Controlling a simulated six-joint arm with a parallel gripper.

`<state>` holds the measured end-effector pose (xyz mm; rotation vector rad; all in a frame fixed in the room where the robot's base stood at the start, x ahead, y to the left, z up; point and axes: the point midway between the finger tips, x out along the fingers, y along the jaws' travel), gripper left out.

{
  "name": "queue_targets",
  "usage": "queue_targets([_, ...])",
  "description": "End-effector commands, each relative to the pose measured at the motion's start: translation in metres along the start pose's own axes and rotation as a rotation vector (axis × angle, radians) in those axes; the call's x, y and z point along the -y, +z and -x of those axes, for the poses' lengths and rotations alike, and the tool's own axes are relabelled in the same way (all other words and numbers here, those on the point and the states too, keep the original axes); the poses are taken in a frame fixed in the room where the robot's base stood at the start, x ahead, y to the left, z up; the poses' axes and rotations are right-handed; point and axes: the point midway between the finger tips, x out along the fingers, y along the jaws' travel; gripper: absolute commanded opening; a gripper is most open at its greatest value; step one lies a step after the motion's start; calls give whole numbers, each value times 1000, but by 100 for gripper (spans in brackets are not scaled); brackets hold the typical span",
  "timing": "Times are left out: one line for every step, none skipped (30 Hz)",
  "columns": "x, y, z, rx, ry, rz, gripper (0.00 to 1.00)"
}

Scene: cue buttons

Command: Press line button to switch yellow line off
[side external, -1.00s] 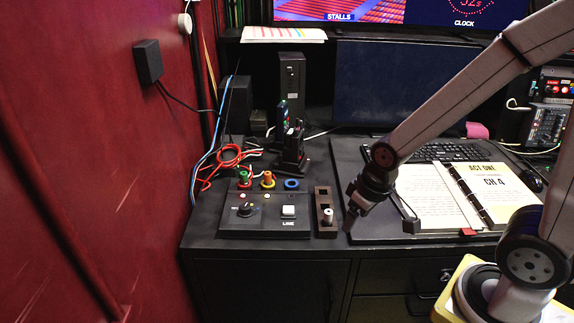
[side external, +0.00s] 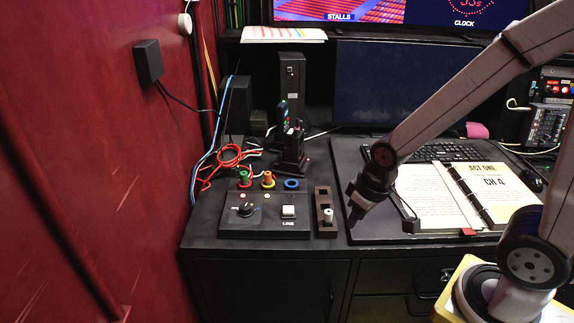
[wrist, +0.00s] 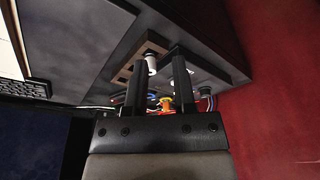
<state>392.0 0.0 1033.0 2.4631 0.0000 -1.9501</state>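The black cue box (side external: 262,230) sits at the desk's left front, with a white square button (side external: 288,210) labelled LINE and a black knob (side external: 245,210) to its left. A green plug (side external: 244,178) and a yellow-orange plug (side external: 268,179) stand upright behind it, beside a blue ring (side external: 292,184). Two small indicators show on the panel, too small to read. My gripper (side external: 354,215) is above the desk, right of the box and apart from the button. The wrist view shows its fingers (wrist: 158,70) spread and empty. The button is not clear in that view.
A brown rack (side external: 321,193) with a white peg (side external: 328,215) stands between the box and my gripper. An open binder (side external: 440,207) lies to the right. Red and blue cables (side external: 215,165) run behind the box. A red wall (side external: 90,200) borders the left.

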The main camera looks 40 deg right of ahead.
Motion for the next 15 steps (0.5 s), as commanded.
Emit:
queue_targets([0,0,0,0,0,0,15])
queue_targets([0,0,0,0,0,0,5])
queue_targets([0,0,0,0,0,0,0])
queue_targets([0,0,0,0,0,0,0])
queue_targets([0,0,0,0,0,0,0])
queue_targets([0,0,0,0,0,0,0])
queue_targets([0,0,0,0,0,0,0])
queue_targets([0,0,0,0,0,0,0])
queue_targets([0,0,0,0,0,0,0])
queue_targets([0,0,0,0,0,0,0])
queue_targets([0,0,0,0,0,0,0])
queue_targets([0,0,0,0,0,0,0])
queue_targets([0,0,0,0,0,0,0])
queue_targets([0,0,0,0,0,0,0])
queue_targets([0,0,0,0,0,0,0])
